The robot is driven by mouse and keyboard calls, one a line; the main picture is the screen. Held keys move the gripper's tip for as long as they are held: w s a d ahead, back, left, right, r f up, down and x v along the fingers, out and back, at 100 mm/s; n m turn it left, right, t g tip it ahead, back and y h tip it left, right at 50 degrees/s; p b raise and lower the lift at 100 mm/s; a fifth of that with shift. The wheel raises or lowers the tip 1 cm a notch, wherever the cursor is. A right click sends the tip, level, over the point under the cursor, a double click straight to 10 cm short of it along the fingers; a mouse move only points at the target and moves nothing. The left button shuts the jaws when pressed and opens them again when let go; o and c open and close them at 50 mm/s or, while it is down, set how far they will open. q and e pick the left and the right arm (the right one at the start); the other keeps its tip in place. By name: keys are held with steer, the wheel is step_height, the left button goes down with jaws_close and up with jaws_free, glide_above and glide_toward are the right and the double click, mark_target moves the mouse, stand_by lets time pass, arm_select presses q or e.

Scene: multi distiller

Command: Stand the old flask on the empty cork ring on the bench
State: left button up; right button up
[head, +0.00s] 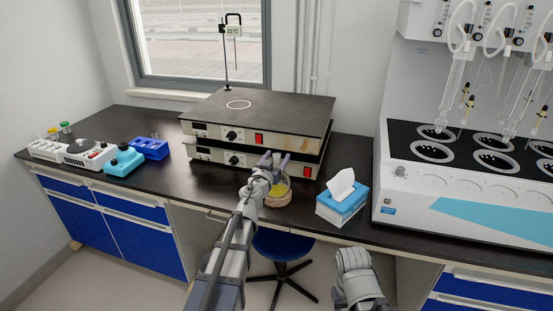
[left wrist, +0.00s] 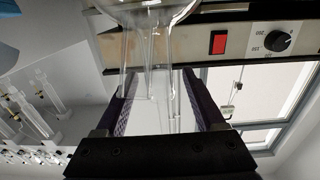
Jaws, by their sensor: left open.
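The old flask (head: 280,188) is clear glass with yellow content low in it. It stands upright on the cork ring (head: 277,201) near the bench's front edge, partly hidden by my left arm. My left gripper (head: 274,161) is at the flask's neck, its jaws open. In the left wrist view the clear flask neck (left wrist: 148,60) lies between the two dark fingers of my left gripper (left wrist: 163,85). My right arm shows at the bottom of the head view, but I cannot see its gripper.
Two stacked hotplates (head: 258,125) stand just behind the flask. A blue tissue box (head: 342,206) is to its right, and the large distiller (head: 470,185) stands beyond. A blue rack (head: 150,149) and small devices are at the left. The bench (head: 195,185) is clear left of the flask.

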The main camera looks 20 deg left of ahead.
arm_select(q)
steer(key=shift+s, duration=0.1)
steer(key=s, duration=0.7)
steer(key=shift+s+a, duration=0.2)
steer(key=shift+s, duration=0.1)
